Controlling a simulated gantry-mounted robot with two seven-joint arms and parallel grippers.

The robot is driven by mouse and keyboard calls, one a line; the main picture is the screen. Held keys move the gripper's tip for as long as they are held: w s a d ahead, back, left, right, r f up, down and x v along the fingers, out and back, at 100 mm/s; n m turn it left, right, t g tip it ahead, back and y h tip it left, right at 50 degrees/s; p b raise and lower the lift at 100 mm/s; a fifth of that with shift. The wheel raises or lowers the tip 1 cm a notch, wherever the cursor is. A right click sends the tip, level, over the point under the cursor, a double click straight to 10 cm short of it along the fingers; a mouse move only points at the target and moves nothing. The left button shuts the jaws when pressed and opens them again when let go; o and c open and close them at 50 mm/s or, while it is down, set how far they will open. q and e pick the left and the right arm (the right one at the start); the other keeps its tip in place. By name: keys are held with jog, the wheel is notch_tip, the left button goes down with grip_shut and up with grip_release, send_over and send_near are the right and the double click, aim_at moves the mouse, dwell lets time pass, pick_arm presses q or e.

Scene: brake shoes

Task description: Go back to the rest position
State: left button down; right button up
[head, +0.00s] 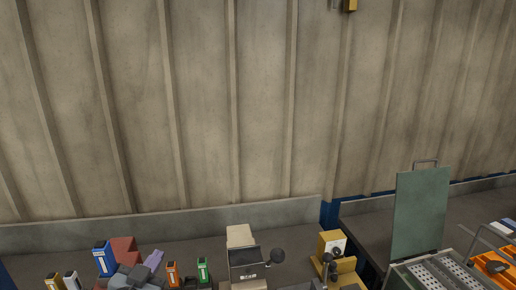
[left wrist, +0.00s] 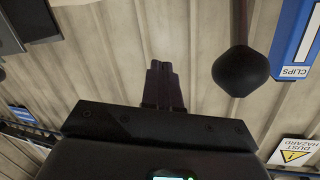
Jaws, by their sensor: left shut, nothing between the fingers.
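My left gripper (left wrist: 162,68) shows in the left wrist view. Its dark fingers are together, with nothing between them. The corrugated wall fills the background behind the fingers. A black knob on a dark stem (left wrist: 240,70) shows to the right of the fingers; I cannot tell how far apart they are. I cannot pick out the left gripper with certainty in the head view. My right gripper is not in view.
A workbench (head: 60,237) runs along the wall. It bears a blue box (head: 104,258), a machine with a dark front panel (head: 245,262) and a yellow device (head: 332,242). A green upright panel (head: 420,213) and an orange part (head: 492,266) are at right.

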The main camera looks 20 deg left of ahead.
pick_arm(q)
jog(key=s+d+f+m+g+h, duration=0.1)
jog(key=s+d+f+g+h, duration=0.15)
jog(key=d+f, duration=0.45)
jog(key=s+d+f+m+g+h, duration=0.1)
jog(key=s+d+f+g+h, duration=0.15)
jog(key=f, duration=0.85)
jog(key=s+d+f+g, duration=0.4)
jog(key=s+f, duration=0.3)
jog(key=s, duration=0.2)
jog(key=s+d+f+g, duration=0.3)
jog(key=s+d+f, duration=0.1)
jog(key=s+f, duration=0.35)
notch_tip(320, 180, up, 27)
jog(key=p, duration=2.5)
jog(key=shift+m+h, duration=0.3)
jog(key=shift+h, duration=0.1)
jog(key=shift+f, duration=0.1)
